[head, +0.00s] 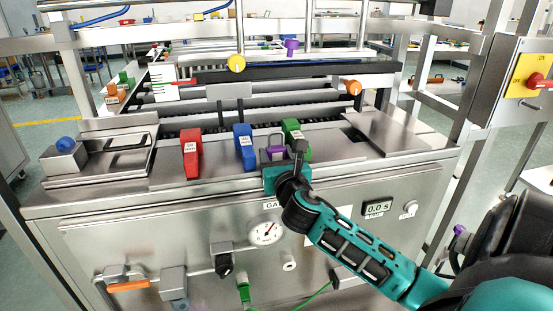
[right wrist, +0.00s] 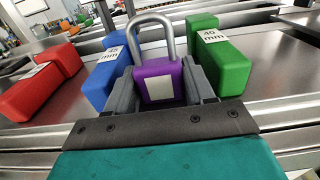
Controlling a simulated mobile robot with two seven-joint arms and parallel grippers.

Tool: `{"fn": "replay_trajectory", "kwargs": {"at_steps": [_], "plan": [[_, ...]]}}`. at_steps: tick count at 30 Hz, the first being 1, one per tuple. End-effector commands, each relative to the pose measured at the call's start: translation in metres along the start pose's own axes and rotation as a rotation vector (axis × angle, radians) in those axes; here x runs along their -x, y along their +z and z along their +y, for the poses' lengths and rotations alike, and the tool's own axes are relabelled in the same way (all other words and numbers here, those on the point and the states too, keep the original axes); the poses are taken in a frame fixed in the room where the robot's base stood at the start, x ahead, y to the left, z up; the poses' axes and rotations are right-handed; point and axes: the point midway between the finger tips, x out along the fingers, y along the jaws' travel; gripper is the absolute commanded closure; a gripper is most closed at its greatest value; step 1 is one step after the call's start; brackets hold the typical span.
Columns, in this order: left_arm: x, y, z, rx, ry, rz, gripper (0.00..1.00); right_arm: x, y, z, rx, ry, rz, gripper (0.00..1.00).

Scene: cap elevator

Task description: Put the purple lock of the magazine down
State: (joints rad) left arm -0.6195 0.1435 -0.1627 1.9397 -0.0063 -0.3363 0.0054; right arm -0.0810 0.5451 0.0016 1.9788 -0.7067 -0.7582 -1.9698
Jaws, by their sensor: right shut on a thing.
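The purple lock (right wrist: 158,84) is a padlock with a grey shackle and a pale square label on its body. In the right wrist view it stands upright between the two fingers of my right gripper (right wrist: 160,92), which is shut on it. In the head view the lock (head: 276,152) shows small, just above the front edge of the steel machine top, with my right gripper (head: 283,165) partly hiding it. I cannot tell whether the lock touches the surface. My left gripper is not in view. No part marked as the magazine can be made out for certain.
A red block (head: 191,155), a blue block (head: 244,147) and a green block (head: 296,140) stand on the machine top around the lock. Bare steel (head: 222,165) lies between red and blue. A yellow knob (head: 237,63) and another purple part (head: 291,46) sit farther back.

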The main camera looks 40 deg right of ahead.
Motion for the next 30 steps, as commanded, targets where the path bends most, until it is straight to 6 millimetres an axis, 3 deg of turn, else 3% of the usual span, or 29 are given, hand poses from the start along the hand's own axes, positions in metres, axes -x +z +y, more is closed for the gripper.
{"fn": "replay_trajectory", "kwargs": {"at_steps": [8,9,12,21,26,30], "plan": [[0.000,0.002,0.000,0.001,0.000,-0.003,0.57,0.000,-0.001,0.000,0.001,0.000,-0.002,0.80],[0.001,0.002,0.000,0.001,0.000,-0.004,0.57,0.000,-0.001,0.000,0.001,0.000,-0.002,0.44],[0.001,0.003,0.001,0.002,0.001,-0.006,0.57,0.000,-0.001,0.000,0.001,0.000,-0.002,0.36],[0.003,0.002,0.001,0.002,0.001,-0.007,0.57,0.000,0.004,0.000,0.000,0.001,-0.002,0.36],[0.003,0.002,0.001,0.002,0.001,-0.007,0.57,0.021,0.001,0.001,0.002,0.003,0.000,0.36],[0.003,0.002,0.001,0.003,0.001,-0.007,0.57,0.050,0.001,0.001,0.000,0.004,0.002,0.36]]}}
